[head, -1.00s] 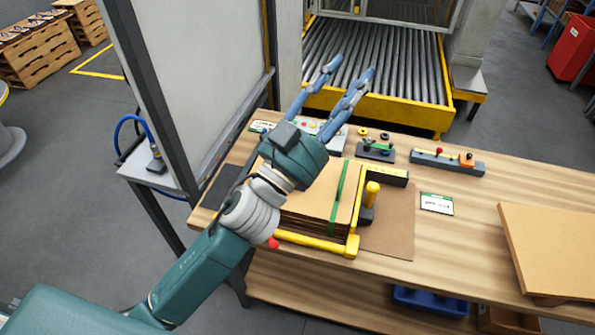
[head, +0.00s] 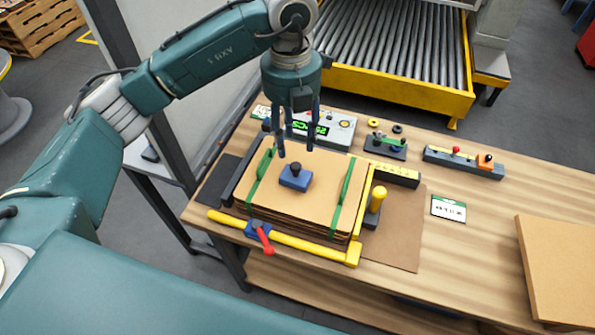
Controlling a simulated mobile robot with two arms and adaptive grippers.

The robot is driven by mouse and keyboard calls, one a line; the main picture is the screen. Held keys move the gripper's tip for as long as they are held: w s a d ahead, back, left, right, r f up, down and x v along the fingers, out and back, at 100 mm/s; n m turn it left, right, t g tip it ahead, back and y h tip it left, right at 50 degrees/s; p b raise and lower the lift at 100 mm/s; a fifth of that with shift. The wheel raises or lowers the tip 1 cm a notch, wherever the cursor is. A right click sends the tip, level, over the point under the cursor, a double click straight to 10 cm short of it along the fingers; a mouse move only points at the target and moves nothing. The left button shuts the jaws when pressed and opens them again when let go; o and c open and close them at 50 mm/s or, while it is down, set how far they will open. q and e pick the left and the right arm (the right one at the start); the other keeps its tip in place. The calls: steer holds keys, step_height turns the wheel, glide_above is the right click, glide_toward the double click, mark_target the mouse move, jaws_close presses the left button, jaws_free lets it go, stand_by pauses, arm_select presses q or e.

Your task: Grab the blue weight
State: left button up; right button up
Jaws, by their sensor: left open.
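The blue weight (head: 295,178) is a small blue block with a dark knob on top. It sits on the top sheet of a stack of brown cardboard blanks (head: 318,203), near the middle of the stack. My left gripper (head: 296,153) points down with its fingers apart. The fingertips hang just above and around the far side of the weight's knob, and I cannot tell whether they touch it. Nothing is between the fingers that I can make out. My right gripper is not in view.
A yellow frame (head: 290,240) with a red-handled clamp (head: 264,238) borders the stack. Green straps lie over it. A display box (head: 325,130) stands behind, a yellow-knobbed post (head: 378,199) to the right. A large board (head: 560,270) lies at the right of the wooden table.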

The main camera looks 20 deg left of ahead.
mark_target(296, 165)
arm_select(q)
steer(key=f+p, duration=0.1)
steer(key=f, duration=0.4)
steer(key=shift+a, duration=0.2)
steer(key=shift+d+f+p, duration=0.1)
steer(key=shift+f+p, duration=0.25)
steer(key=shift+p, duration=0.15)
steer(key=f, duration=0.1)
steer(key=f+p, duration=0.2)
steer(key=shift+w+d+f, duration=0.1)
steer(key=shift+d+f, duration=0.15)
steer(key=shift+f, duration=0.6)
jaws_close()
steer(key=shift+w+r, duration=0.15)
